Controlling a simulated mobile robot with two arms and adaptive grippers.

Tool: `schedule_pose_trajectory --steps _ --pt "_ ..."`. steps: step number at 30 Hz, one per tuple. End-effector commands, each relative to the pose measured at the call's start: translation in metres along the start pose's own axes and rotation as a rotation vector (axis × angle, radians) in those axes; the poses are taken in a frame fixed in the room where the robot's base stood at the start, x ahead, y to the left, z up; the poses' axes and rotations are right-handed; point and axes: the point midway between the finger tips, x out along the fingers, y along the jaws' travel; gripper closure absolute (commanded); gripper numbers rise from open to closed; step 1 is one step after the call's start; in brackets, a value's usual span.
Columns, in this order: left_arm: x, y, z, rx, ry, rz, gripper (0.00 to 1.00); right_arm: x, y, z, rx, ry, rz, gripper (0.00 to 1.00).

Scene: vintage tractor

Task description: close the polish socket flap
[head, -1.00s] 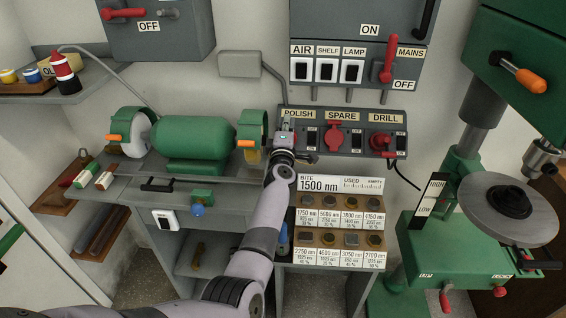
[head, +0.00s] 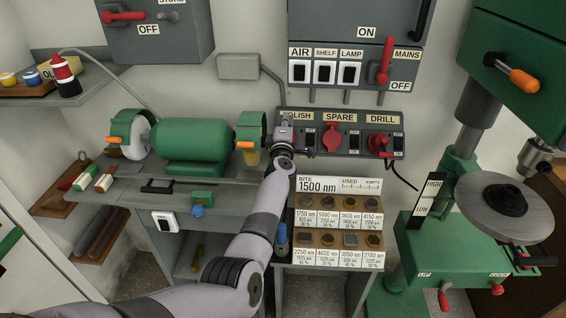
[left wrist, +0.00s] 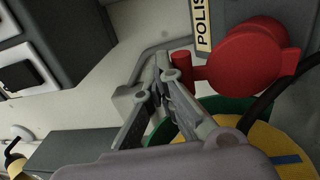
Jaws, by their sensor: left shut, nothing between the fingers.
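I cannot tell how far the flap stands open. My left gripper (left wrist: 160,88) is shut and empty, with its fingertips just left of and below the red cylinder; contact is unclear. In the head view my left gripper (head: 284,120) is in front of the POLISH end of the socket panel (head: 345,116), hiding the polish socket and part of its label. My right gripper is out of view.
The spare socket (head: 332,138) and drill socket (head: 379,143) sit to the right on the same panel. A green polishing motor (head: 195,140) stands close on the left. The bit rack (head: 340,222) is below, and the drill press (head: 455,235) is farther right.

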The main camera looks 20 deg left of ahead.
Motion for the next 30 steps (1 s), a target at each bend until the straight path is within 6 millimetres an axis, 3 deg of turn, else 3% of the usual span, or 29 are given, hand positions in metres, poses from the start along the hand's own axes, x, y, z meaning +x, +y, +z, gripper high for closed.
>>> schedule_pose_trajectory --steps 30 --pt "0.016 -0.002 0.001 0.0 0.0 0.0 1.0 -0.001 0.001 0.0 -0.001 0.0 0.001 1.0"
